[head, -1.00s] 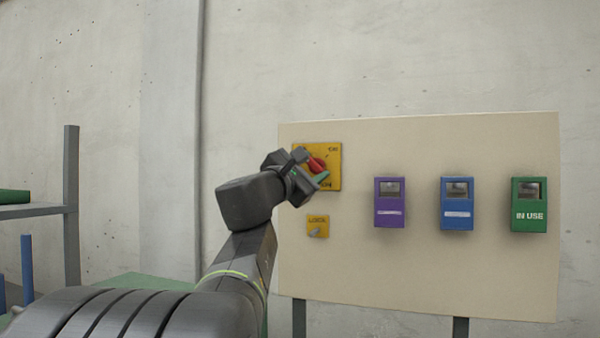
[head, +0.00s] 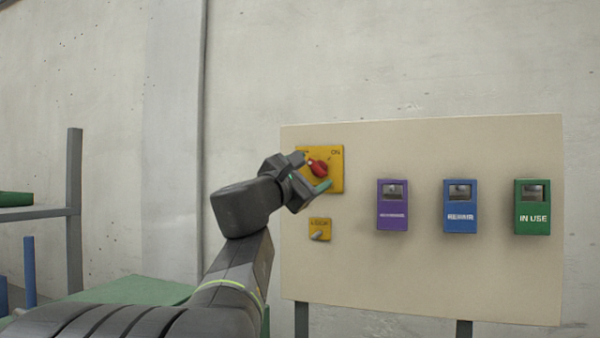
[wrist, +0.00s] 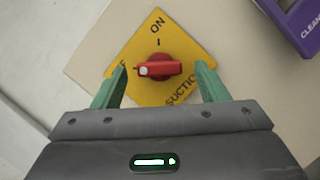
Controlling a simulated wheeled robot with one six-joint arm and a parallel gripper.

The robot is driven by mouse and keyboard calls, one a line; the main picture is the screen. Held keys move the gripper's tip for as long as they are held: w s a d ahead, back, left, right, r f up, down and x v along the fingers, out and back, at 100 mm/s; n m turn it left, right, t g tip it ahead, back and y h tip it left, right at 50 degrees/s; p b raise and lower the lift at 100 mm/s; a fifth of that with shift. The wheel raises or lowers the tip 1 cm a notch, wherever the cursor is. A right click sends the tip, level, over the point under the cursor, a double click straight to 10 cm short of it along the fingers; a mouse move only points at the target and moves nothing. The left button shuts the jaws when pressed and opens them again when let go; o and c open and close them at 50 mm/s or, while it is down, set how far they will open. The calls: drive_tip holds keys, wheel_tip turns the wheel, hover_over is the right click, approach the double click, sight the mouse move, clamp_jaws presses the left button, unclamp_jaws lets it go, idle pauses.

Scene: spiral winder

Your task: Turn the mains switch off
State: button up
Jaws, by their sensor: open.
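A red rotary knob (wrist: 160,68) sits on a yellow plate (wrist: 158,95). In the wrist view the plate reads ON at the top and SUCTION at lower right; a label at left is mostly hidden by a finger. The knob's white mark points left, towards that label. In the head view the knob (head: 318,168) is partly behind my gripper (head: 310,173). My gripper is open, its green fingers (wrist: 161,73) on either side of the knob with a visible gap at each end. Depth to the knob is unclear. No label reading mains is legible.
A smaller yellow plate with a grey switch (head: 320,230) is below on the beige board (head: 420,275). Purple (head: 392,205), blue (head: 460,206) and green (head: 532,207) boxes hang to the right. A grey frame (head: 74,210) stands at far left.

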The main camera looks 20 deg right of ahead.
drive_tip(key=v, duration=1.2)
drive_tip(key=shift+s, duration=0.1)
drive_tip(key=x, duration=1.3)
drive_tip(key=shift+w+d+r, duration=0.1)
drive_tip(key=shift+w+d, duration=0.15)
drive_tip(key=shift+a, duration=0.15)
